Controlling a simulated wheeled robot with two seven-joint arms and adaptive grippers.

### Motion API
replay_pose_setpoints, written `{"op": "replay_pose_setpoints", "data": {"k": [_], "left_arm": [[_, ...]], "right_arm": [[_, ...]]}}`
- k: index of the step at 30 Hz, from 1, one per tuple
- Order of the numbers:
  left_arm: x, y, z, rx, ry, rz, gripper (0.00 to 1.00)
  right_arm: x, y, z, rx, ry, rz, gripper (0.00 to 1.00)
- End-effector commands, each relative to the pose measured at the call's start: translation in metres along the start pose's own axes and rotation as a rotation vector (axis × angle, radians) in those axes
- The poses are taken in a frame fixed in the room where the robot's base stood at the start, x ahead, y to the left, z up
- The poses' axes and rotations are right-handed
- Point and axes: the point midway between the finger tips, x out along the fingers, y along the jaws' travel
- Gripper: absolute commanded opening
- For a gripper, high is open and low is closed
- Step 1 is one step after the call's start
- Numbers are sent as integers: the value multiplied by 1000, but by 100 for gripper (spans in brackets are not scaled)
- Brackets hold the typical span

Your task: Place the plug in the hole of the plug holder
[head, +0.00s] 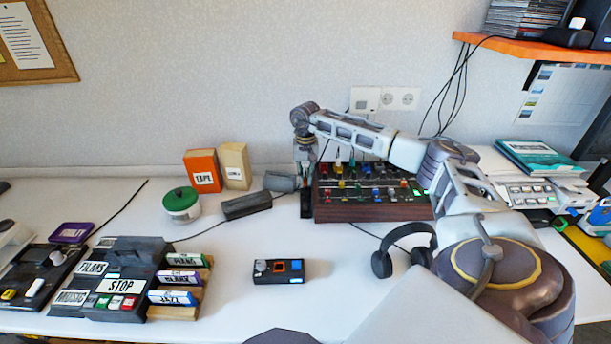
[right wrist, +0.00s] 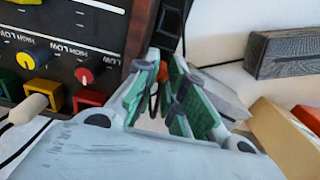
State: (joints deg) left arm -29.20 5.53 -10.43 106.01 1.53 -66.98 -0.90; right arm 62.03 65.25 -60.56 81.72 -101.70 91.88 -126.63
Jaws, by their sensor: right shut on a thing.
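My right gripper (head: 304,180) points down just left of the wooden-sided control console (head: 375,208). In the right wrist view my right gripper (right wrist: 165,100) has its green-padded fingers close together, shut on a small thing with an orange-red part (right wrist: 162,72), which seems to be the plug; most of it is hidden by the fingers. A narrow dark upright piece (head: 306,204), perhaps the plug holder, stands below the gripper against the console's left side. Its hole cannot be made out. My left gripper is not in view.
A white plug (right wrist: 28,108) sits in a yellow socket on the console. Dark grey blocks (head: 246,205) lie left of the gripper.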

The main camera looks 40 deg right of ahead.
Motion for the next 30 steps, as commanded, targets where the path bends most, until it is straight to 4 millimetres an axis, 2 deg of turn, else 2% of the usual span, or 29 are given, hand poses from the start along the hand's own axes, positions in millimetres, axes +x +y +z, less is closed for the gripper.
{"op": "replay_pose_setpoints", "data": {"k": [8, 9, 10, 23, 30], "left_arm": [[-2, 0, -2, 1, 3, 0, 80], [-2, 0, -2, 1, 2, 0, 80], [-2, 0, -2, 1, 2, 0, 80], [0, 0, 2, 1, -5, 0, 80], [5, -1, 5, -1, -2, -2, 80]], "right_arm": [[3, 0, 0, 0, 0, 0, 0], [3, 0, 0, 0, 0, 0, 17], [3, 0, 0, 0, 0, 0, 21], [0, 1, 0, 0, 0, 1, 21], [-20, 0, 0, 0, 2, -1, 21]]}}
